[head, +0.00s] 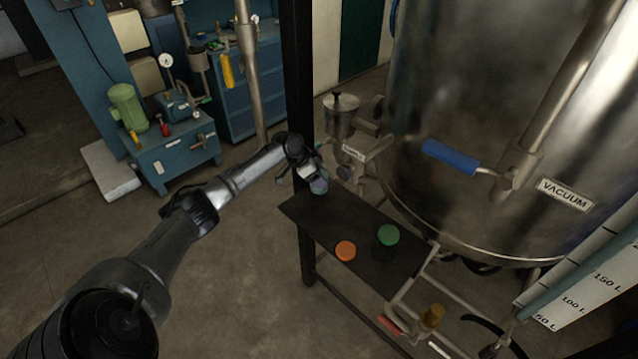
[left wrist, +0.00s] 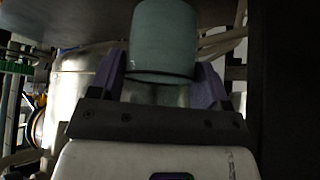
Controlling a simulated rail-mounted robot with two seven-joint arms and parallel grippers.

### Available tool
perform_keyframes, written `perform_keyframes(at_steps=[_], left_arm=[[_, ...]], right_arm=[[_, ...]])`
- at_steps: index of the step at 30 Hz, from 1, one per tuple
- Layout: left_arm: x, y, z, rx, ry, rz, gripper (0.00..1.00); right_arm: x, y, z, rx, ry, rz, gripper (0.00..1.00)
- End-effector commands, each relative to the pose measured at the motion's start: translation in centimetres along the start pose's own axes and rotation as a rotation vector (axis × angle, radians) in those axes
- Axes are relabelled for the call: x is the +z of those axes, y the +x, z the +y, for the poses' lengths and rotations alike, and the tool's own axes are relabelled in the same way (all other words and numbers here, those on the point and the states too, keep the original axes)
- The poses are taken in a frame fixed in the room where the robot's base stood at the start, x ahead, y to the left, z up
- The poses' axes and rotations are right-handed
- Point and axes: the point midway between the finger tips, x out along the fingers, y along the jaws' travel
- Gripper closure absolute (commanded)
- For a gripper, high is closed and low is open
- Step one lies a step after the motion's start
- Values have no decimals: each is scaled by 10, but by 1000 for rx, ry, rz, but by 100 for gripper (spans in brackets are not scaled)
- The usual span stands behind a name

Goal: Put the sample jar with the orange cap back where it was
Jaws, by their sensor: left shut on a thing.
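A jar with an orange cap (head: 345,250) stands on the dark narrow table (head: 292,209), near its front-left edge. A jar with a green cap (head: 388,235) stands just right of it. My left gripper (head: 318,180) is over the far-left end of the table, shut on a pale teal cylindrical jar, which shows between the purple fingers in the left wrist view (left wrist: 163,40). The colour of the held jar's cap cannot be told. I cannot tell whether its base touches the table. My right gripper is not in view.
The large steel tank (head: 450,120) with a blue-handled valve (head: 450,157) stands close behind the table. A small steel vessel (head: 341,115) and pipes are beyond the gripper. A dark post (head: 297,80) rises at the table's left end.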

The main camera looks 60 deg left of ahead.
Motion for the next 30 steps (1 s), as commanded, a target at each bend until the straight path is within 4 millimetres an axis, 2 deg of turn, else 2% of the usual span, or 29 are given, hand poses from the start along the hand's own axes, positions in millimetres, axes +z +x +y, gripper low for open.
perform_keyframes(at_steps=[3,7,22,23,30], left_arm=[[11,17,0,1,-2,-1,61],[15,27,0,0,-2,1,61],[18,34,0,-1,-1,0,61],[17,33,0,-1,-1,-1,27],[17,33,0,-1,-1,-1,4]], right_arm=[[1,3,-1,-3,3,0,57],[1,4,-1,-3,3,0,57],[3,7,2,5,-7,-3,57],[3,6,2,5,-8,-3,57],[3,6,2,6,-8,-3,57]])
